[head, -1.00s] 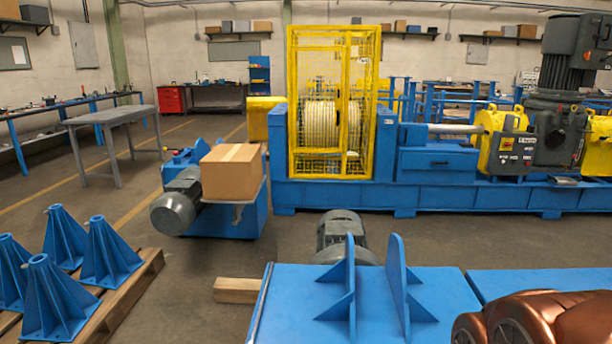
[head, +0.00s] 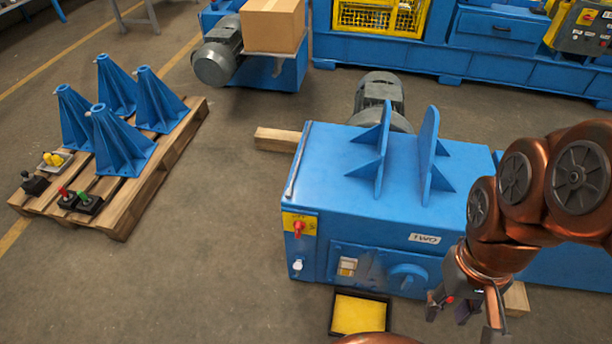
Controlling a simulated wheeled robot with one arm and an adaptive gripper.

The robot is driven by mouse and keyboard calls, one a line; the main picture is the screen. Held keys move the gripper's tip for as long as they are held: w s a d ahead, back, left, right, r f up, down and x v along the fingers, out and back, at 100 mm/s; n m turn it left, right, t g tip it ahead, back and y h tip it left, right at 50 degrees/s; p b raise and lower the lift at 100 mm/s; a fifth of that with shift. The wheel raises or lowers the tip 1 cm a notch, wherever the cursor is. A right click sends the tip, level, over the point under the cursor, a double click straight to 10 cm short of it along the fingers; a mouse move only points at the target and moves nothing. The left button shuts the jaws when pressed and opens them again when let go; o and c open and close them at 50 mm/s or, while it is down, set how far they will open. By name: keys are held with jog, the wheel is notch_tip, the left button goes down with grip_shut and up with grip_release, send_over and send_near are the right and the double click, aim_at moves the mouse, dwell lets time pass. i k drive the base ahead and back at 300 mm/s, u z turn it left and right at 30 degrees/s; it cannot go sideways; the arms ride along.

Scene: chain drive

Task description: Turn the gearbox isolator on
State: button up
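A small red handle (head: 299,228) sits on a yellow plate (head: 299,218) at the upper left of the front of a blue cabinet (head: 340,215) labelled "TWO". It looks like an isolator switch, but I see no readable name on it, and its setting is too small to tell. A round blue knob (head: 408,277) and a small pale switch panel (head: 347,266) are lower on the same front. My gripper (head: 464,318) hangs at the lower right, in front of the cabinet's right part. Its fingers look spread and empty, well right of the red handle.
A black tray with a yellow pad (head: 359,314) lies on the floor before the cabinet. A pallet (head: 130,210) at left holds blue stands and small lever boxes (head: 80,200). A cardboard box (head: 272,24) is behind. Floor between pallet and cabinet is clear.

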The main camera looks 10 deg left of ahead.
aim_at(298, 226)
jog(key=u, duration=2)
jog(key=k, duration=0.35)
jog(key=u, duration=1.3)
